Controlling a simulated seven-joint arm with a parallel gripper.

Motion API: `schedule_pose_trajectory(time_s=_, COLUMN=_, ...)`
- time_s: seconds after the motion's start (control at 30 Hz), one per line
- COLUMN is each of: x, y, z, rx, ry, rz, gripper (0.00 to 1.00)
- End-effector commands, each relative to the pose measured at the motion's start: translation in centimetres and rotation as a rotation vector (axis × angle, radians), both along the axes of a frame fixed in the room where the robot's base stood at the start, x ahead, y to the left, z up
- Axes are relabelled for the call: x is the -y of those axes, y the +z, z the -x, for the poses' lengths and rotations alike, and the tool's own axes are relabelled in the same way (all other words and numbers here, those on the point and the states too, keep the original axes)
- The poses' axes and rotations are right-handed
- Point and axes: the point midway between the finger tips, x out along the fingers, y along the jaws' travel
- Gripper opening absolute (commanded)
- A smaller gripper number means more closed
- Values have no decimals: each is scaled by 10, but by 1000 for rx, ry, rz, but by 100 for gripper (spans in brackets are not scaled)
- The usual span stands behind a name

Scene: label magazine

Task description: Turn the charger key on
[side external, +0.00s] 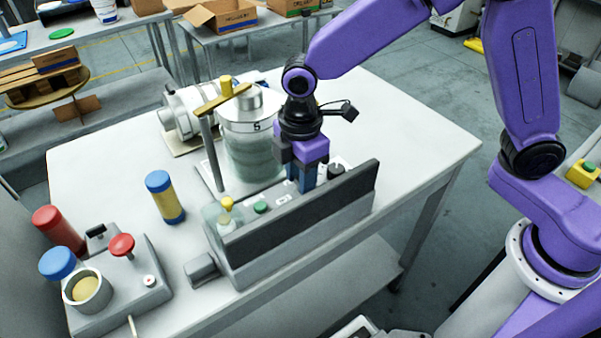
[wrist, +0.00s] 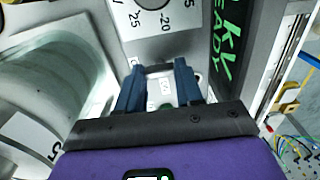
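The charger is a grey console (side external: 228,262) with a dark upright panel (side external: 300,212), near the front edge of the table. My gripper (side external: 303,185) points down at its control strip, between a green button (side external: 261,207) and a black knob (side external: 336,171). In the wrist view my two blue fingers (wrist: 160,75) stand apart over a white label area (wrist: 162,95). A dark bar spans the gap between the fingertips; I cannot tell whether it is the key or whether the fingers grip it. The key is not clearly seen in the side view.
A large glass jar (side external: 250,150) with a post beside it stands close behind my gripper. A yellow button (side external: 227,203) under a clear cover, a blue-capped yellow cylinder (side external: 165,197) and a control box (side external: 120,285) are further left. The table's right end (side external: 430,145) is clear.

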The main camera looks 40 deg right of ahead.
Motion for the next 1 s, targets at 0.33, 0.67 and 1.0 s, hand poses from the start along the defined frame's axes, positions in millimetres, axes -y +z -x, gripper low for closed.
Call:
schedule_pose_trajectory(time_s=0.33, x=0, y=0, z=1, rx=-1, ry=-35, rz=0, gripper=6)
schedule_pose_trajectory(time_s=0.67, x=0, y=1, z=1, rx=-2, ry=-243, rz=2, gripper=6)
schedule_pose_trajectory(time_s=1.0, x=0, y=1, z=0, rx=-1, ry=-565, rz=0, gripper=6)
